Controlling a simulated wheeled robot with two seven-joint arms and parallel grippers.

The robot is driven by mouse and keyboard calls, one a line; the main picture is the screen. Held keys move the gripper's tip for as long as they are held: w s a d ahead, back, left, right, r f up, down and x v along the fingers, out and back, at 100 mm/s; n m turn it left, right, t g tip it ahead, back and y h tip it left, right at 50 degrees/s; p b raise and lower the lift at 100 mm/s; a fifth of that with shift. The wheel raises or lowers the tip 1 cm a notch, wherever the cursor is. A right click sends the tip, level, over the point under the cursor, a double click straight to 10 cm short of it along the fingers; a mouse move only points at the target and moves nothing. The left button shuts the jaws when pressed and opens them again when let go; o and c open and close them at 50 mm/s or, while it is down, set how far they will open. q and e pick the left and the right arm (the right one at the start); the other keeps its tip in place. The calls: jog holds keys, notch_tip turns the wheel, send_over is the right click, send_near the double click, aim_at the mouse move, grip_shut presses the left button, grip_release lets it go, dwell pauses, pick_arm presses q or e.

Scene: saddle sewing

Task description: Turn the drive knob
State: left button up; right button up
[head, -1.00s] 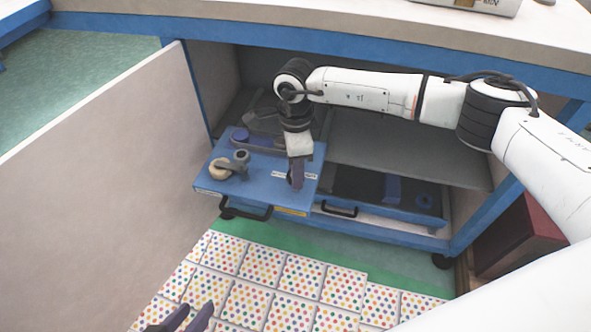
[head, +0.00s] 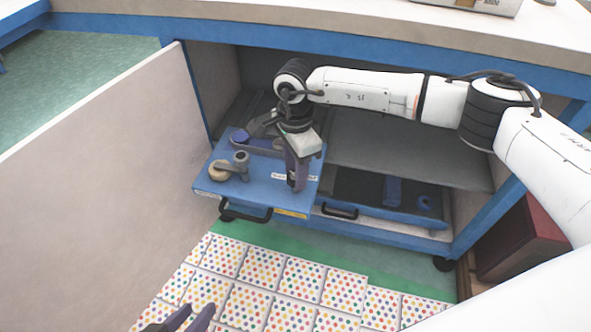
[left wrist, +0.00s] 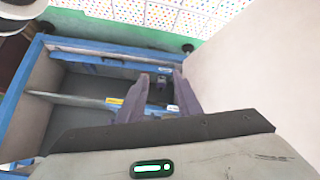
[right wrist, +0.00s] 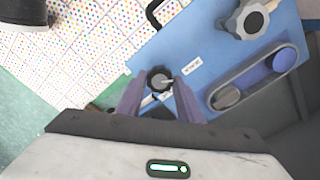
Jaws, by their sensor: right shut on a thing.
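The drive knob (right wrist: 159,79) is a small dark, lobed knob on the blue panel (right wrist: 205,62), with a white label close by that is too small to read. My right gripper (right wrist: 159,84) is shut on it, one finger on each side, pointing down at the panel. In the head view my right gripper (head: 296,186) covers the knob at the panel's right part. My left gripper (head: 190,316) is open and empty at the bottom edge of the head view, away from the panel. Its parted fingers (left wrist: 160,76) also show in the left wrist view.
On the panel are a grey lobed knob (right wrist: 252,20), a tan round knob (head: 218,170) and a slotted plate with a blue disc (right wrist: 279,60). A black handle (head: 246,212) is at its front. A pale upright board (head: 100,180) stands left; a drawer (head: 345,187) is right.

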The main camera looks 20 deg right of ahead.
jog(key=o, duration=1)
jog(key=shift+r, duration=0.1)
pick_arm(q)
jog(key=shift+f, duration=0.1)
pick_arm(e)
jog(key=shift+o, duration=0.3)
jog(key=shift+r, duration=0.4)
pick_arm(q)
jog(key=p, duration=0.1)
jog(key=a+r+t+p, duration=0.1)
jog(key=shift+s+a+r+n+y+p, duration=0.25)
jog(key=shift+s+r+n+y+p, duration=0.05)
jog(key=shift+s+n, duration=0.1)
pick_arm(e)
notch_tip(320, 180, up, 10)
jog(key=shift+f, duration=0.25)
